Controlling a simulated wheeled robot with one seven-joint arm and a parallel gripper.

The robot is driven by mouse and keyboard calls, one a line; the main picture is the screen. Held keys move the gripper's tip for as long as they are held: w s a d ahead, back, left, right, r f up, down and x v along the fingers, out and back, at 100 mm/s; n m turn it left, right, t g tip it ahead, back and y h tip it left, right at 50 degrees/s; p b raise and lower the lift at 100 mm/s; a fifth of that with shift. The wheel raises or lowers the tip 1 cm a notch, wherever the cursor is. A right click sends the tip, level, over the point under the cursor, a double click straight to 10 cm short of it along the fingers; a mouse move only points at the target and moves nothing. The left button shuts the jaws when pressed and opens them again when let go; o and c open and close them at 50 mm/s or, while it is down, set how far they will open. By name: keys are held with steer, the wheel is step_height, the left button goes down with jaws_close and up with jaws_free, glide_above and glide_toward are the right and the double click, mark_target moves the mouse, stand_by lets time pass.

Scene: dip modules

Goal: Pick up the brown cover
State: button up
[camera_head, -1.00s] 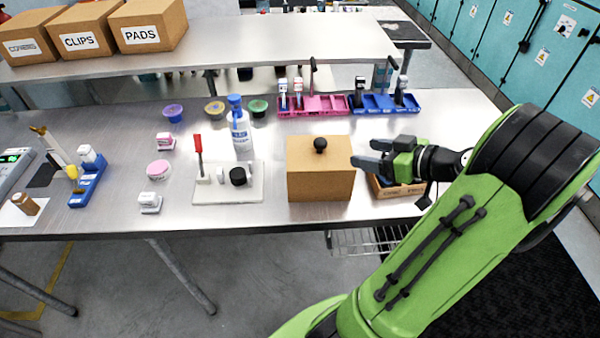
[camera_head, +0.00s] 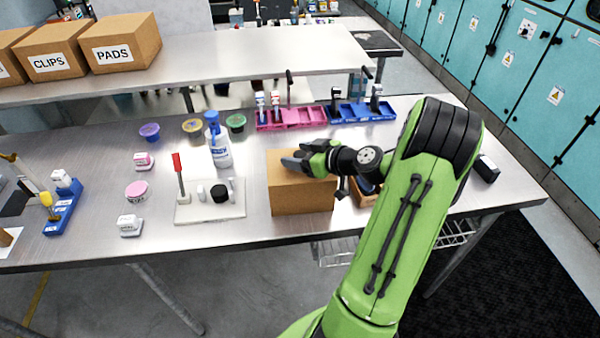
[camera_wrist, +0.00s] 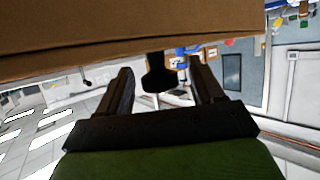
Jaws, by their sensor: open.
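The brown cover (camera_head: 300,196) is a box-shaped block standing near the front edge of the steel table. It also fills the top of the wrist view (camera_wrist: 120,25). My gripper (camera_head: 294,160) is at the top of the cover in the head view and hides its knob there. In the wrist view, the black knob (camera_wrist: 157,74) shows between my two open fingers, with a gap on each side. The fingers are not closed on it.
A cardboard tray (camera_head: 362,196) stands right of the cover, partly behind my arm. A white board (camera_head: 205,208) with a red-handled tool and black knob lies to the left. Pink (camera_head: 290,118) and blue (camera_head: 360,112) trays stand behind.

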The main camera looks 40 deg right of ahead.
steer(key=shift+s, duration=0.1)
steer(key=shift+c, duration=0.3)
jaws_close()
